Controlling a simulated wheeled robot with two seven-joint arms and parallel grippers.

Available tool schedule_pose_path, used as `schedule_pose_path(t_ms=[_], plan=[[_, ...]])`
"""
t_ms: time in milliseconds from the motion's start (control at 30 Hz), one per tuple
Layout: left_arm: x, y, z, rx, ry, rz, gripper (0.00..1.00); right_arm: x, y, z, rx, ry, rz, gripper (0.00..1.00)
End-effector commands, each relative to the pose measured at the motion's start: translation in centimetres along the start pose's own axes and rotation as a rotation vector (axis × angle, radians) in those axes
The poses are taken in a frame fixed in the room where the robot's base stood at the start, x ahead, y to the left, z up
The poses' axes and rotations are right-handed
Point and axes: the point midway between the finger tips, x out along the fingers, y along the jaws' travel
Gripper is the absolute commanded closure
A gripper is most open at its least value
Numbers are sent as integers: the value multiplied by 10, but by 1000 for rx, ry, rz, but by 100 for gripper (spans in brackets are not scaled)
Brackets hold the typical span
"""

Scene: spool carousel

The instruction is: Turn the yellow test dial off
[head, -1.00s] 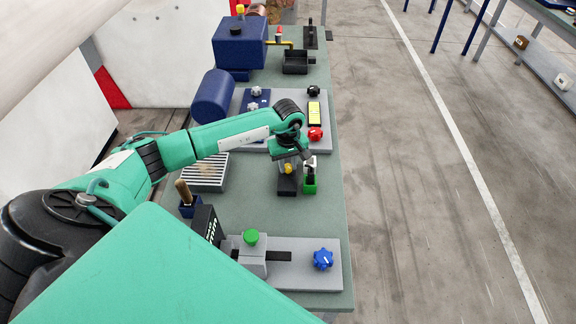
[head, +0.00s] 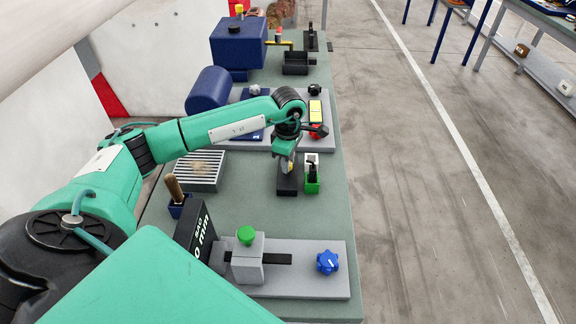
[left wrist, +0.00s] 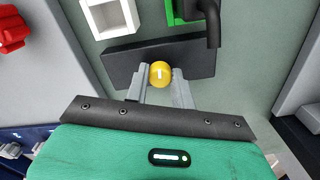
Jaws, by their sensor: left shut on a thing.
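The yellow test dial (left wrist: 160,74) is a round knob with a white mark, on a dark block (left wrist: 115,62) in the left wrist view. The white mark points roughly up and down in that view. My left gripper (left wrist: 160,80) has its two grey fingers on either side of the dial, shut on it. In the head view the left gripper (head: 288,152) reaches down over the dark block (head: 287,184), and the dial is largely hidden behind it. My right gripper is not in view.
A green holder (head: 312,185) with a black-handled item stands right beside the block. A red knob (left wrist: 12,30) sits on the grey panel behind. Bare bench lies between.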

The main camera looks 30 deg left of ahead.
Motion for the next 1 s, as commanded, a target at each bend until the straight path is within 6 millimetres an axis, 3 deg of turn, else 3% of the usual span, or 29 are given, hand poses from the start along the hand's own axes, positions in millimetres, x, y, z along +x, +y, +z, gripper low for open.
schedule_pose_path(t_ms=[333, 833, 867, 933, 1000], plan=[[0, 0, 0, -123, 1, 0, 98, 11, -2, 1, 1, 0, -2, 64], [-1, 0, 0, -141, 1, 0, 98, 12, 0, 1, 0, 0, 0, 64], [-1, 0, 0, -141, 1, 0, 71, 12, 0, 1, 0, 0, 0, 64], [0, 0, 0, -141, 1, 0, 58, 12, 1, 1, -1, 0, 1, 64], [0, 0, 0, -140, 0, 0, 53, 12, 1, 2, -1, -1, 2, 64]])
